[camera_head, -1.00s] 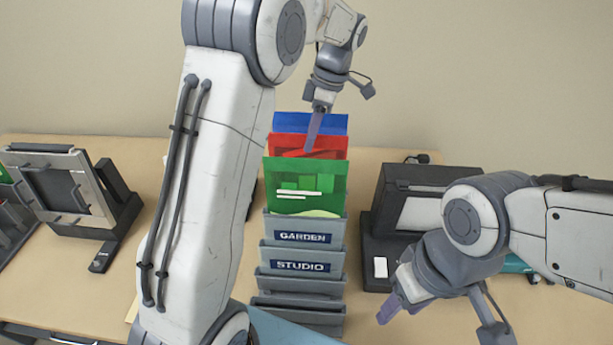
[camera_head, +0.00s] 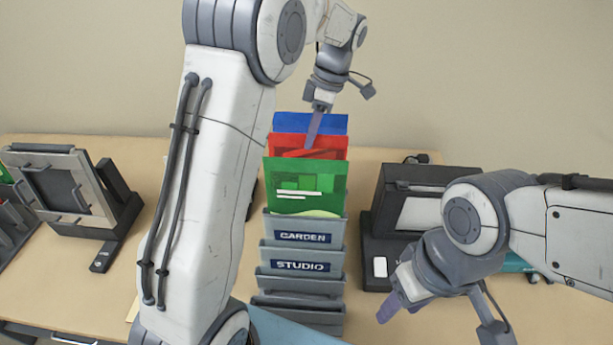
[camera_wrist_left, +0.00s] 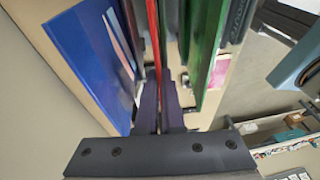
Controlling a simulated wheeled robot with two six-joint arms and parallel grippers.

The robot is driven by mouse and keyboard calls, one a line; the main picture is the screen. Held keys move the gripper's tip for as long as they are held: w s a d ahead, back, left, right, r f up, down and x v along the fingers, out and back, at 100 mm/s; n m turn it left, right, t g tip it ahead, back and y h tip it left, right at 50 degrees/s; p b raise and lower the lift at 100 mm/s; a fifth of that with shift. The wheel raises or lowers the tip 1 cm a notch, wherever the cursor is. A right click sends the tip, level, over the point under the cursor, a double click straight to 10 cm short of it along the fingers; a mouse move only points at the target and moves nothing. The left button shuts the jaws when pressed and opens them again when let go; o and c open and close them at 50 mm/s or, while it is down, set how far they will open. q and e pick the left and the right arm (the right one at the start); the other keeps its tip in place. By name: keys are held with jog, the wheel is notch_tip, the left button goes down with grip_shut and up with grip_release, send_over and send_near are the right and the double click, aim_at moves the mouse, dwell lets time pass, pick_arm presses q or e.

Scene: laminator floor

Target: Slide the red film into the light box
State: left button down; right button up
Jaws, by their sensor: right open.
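The red film (camera_head: 333,146) stands in a grey tiered rack, between a blue folder (camera_head: 320,122) and a green folder (camera_head: 310,205). In the left wrist view its red edge (camera_wrist_left: 152,35) runs between the fingers. My left gripper (camera_head: 311,140) points down at the red film, its fingers (camera_wrist_left: 160,105) close together on that edge. My right gripper (camera_head: 393,305) is open and empty, low over the table right of the rack. A tilted grey frame with a dark panel (camera_head: 57,190) at the left may be the light box; I cannot be sure.
The grey rack (camera_head: 302,257) carries GARDEN and STUDIO labels. A black machine (camera_head: 379,222) with a pale panel stands to its right, partly behind my right arm. Another grey rack (camera_head: 12,222) is at the left edge. My left arm hides table between the frame and the rack.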

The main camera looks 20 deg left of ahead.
notch_tip(320, 180, up, 11)
jog(key=p, duration=1)
jog(key=shift+f, duration=0.2)
